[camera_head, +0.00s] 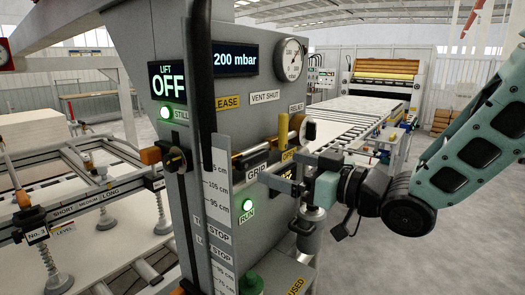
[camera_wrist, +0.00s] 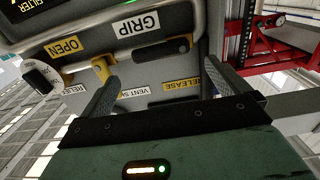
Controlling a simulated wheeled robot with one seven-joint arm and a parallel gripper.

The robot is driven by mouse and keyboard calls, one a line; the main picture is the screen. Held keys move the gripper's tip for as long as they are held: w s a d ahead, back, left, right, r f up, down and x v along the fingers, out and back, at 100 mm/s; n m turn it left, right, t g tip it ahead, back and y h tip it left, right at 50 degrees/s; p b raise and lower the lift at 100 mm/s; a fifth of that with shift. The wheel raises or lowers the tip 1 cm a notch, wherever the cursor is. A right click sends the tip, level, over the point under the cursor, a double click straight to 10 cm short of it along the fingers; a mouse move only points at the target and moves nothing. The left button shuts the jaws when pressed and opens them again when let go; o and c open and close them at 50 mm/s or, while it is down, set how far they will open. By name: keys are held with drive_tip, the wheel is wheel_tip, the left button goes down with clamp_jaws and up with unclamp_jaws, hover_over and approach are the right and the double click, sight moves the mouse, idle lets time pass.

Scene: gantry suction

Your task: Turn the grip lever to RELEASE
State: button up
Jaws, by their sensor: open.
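The grip lever has a dark handle (camera_wrist: 162,50). In the wrist view it lies across the picture just beside the GRIP label (camera_wrist: 137,25), apart from the yellow RELEASE label (camera_wrist: 181,85). In the head view the GRIP label (camera_head: 257,170) sits low on the grey panel and the RELEASE label (camera_head: 228,102) higher up. My gripper (camera_head: 285,165) is in front of the panel by the GRIP label. In the wrist view my gripper (camera_wrist: 168,67) is open, its fingers spread to either side of the handle. Contact with the lever cannot be told.
A yellow vent lever (camera_wrist: 102,68) stands close to one finger, between the OPEN and VENT SHUT labels. A pressure gauge (camera_head: 290,59) and the 200 mbar display (camera_head: 236,59) are above. A roller conveyor (camera_head: 340,125) runs behind; the suction frame (camera_head: 75,190) is at left.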

sight(257, 160)
drive_tip(key=p+x, duration=0.1)
drive_tip(key=x, duration=0.5)
drive_tip(key=shift+w+a+p, duration=0.2)
drive_tip(key=shift+a+p, duration=0.1)
drive_tip(key=shift+p, duration=0.1)
drive_tip(key=c, duration=1.1)
drive_tip(key=shift+c, duration=0.2)
